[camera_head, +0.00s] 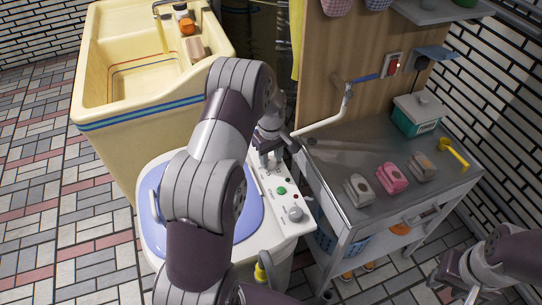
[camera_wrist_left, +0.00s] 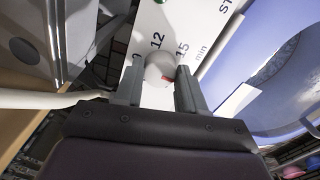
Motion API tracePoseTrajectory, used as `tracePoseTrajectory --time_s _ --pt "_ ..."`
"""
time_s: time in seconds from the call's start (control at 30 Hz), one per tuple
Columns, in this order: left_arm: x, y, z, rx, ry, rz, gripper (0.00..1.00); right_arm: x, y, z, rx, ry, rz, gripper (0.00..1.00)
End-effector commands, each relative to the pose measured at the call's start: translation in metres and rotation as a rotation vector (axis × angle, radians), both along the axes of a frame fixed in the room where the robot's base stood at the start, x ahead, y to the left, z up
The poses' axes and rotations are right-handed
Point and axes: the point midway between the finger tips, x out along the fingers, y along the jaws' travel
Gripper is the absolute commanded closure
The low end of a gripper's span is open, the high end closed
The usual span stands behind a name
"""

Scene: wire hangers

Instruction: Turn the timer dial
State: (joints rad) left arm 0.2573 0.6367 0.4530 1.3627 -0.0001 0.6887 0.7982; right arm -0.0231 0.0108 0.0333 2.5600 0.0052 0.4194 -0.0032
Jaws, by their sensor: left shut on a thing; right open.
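The timer dial (camera_wrist_left: 158,66) is a round grey-white knob with a red mark, on a white panel (camera_wrist_left: 205,25) printed with "12", "15" and "min" in the left wrist view. My left gripper (camera_head: 268,158) reaches down to the far end of the washing machine's control panel (camera_head: 262,183). Its two fingers stand on either side of the dial and are shut on it. In the camera_head view the dial is hidden behind the gripper. My right gripper (camera_head: 453,284) is open and empty at the lower right, away from the machine.
The panel also has a green button (camera_head: 282,190) and a second knob (camera_head: 295,213). The machine has a blue lid (camera_head: 250,215). A yellow sink (camera_head: 130,110) stands behind. A metal table (camera_head: 335,165) with several soap-like blocks and a teal box (camera_head: 417,116) stands close on the right.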

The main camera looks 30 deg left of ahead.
Motion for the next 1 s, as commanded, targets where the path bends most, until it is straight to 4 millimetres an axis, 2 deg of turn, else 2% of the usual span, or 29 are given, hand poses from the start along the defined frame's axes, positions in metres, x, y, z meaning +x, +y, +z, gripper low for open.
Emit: tracePoseTrajectory --time_s 0.37,1.0 --pt "-0.001 0.000 0.003 -0.001 0.003 -0.168 0.91 0.000 0.000 0.016 0.000 0.000 0.000 0.57" --pt "0.000 0.001 0.002 -0.001 0.001 -0.751 0.91 0.000 0.000 0.047 0.000 0.000 0.000 0.57"
